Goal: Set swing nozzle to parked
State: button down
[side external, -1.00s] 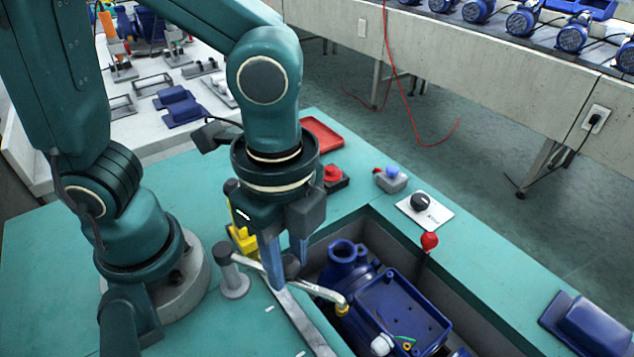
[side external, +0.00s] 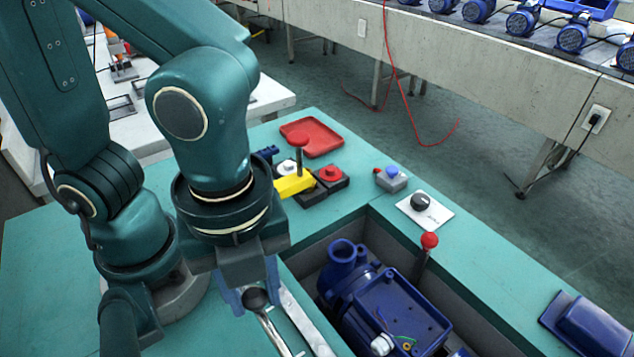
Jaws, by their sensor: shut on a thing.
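The swing nozzle (side external: 270,331) is a grey metal arm with a dark round knob. In the side external view, it runs from my gripper down to the bottom edge, over the green bench and clear of the recess. Its brass tip is out of frame, and its pivot post is hidden behind my gripper. My gripper (side external: 254,294) points down with its blue fingers on either side of the knob, shut on the nozzle.
A blue pump (side external: 385,305) sits in the recess right of the nozzle. A red-knobbed lever (side external: 429,241), a rotary switch (side external: 420,202), a grey button box (side external: 391,178), a yellow fixture (side external: 294,185) and a red tray (side external: 312,137) stand around it. A pale metal strip (side external: 302,318) lies beside the nozzle.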

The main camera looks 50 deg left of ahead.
aim_at(253, 292)
jog(key=shift+s, duration=0.1)
jog(key=c, duration=0.6)
grip_release()
jog(key=shift+r, duration=2.6)
jog(key=w+a+n+t, duration=0.2)
jog(key=a+n, duration=0.2)
jog(key=n, duration=0.3)
jog(key=w+a+n+t, duration=0.1)
jog(key=w+a+n, duration=0.1)
jog(key=a+n, duration=0.2)
jog(key=w+a+r+n+t, duration=0.1)
jog(key=w+a+n+t, duration=0.1)
jog(key=n, duration=0.8)
jog(key=shift+w+a+r+t, duration=0.15)
jog(key=shift+w+a, duration=0.1)
jog(key=shift+a, duration=0.35)
jog(key=shift+w+a+f+t, duration=0.15)
jog(key=shift+w+a, duration=0.1)
jog(key=shift+a, duration=0.35)
